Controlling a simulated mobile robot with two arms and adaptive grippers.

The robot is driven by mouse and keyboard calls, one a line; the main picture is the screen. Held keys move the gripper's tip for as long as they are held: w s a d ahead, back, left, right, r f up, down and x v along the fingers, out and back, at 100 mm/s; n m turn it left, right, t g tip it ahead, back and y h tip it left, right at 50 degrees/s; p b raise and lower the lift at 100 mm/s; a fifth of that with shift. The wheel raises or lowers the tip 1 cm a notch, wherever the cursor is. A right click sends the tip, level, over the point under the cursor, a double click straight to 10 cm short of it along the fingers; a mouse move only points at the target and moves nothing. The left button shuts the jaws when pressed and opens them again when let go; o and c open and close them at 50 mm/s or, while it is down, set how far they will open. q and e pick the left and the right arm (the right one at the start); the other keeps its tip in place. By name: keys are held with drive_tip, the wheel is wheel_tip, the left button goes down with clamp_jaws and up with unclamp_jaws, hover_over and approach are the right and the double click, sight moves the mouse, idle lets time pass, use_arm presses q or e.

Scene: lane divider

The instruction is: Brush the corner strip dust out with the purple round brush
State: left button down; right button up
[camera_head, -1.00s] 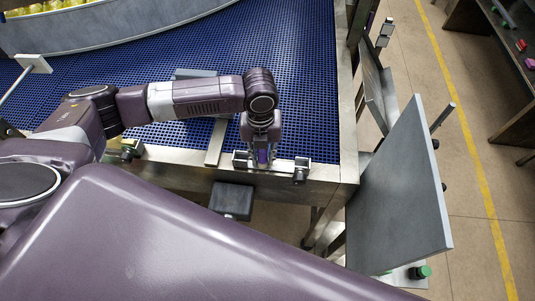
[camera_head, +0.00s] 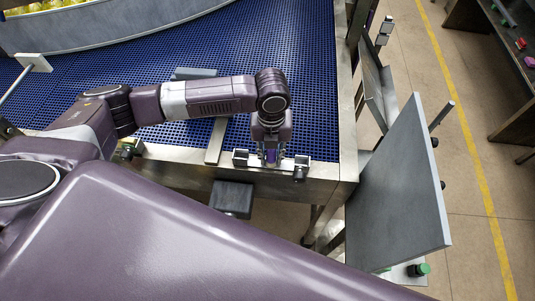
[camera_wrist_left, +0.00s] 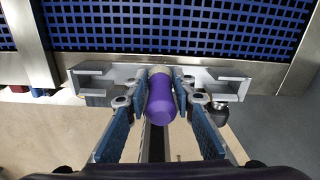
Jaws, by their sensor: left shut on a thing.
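My left gripper (camera_head: 270,155) points down at the front edge of the blue mesh belt (camera_head: 300,60). In the left wrist view its two blue-padded fingers (camera_wrist_left: 160,115) are closed on the sides of the purple round brush (camera_wrist_left: 162,103). The brush's pale far end lies at the metal edge bracket (camera_wrist_left: 100,82); I cannot tell whether it touches. In the head view a little purple of the brush shows between the fingers. The corner strip and any dust on it cannot be made out. My right gripper is not in view.
A grey tilted panel (camera_head: 400,190) stands right of the belt's corner. A metal divider bar (camera_head: 216,140) and a grey block (camera_head: 193,73) lie on the belt. A dark box (camera_head: 232,198) hangs below the front edge. The floor with a yellow line (camera_head: 465,140) is open at right.

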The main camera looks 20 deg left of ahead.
use_arm(q)
drive_tip(key=shift+d+f, duration=0.1)
drive_tip(key=shift+d, duration=0.05)
drive_tip(key=shift+w+d, duration=0.2)
drive_tip(key=shift+d, duration=0.5)
drive_tip(key=shift+w+d, duration=0.2)
drive_tip(key=shift+d, duration=0.45)
drive_tip(key=shift+a, duration=0.1)
drive_tip(key=shift+s+a+r, duration=0.15)
drive_tip(key=shift+s+a, duration=0.05)
drive_tip(key=shift+a, duration=0.5)
drive_tip(key=shift+s+a+r, duration=0.1)
drive_tip(key=shift+s+a, duration=0.1)
drive_tip(key=shift+a, duration=0.5)
drive_tip(key=shift+a, duration=0.15)
drive_tip(key=shift+s+a+f, duration=0.1)
drive_tip(key=shift+s+a, duration=0.1)
drive_tip(key=shift+a, duration=0.45)
drive_tip(key=shift+s+a+f, duration=0.1)
drive_tip(key=shift+s+a, duration=0.1)
drive_tip(key=shift+a, duration=0.45)
drive_tip(key=shift+d, duration=0.1)
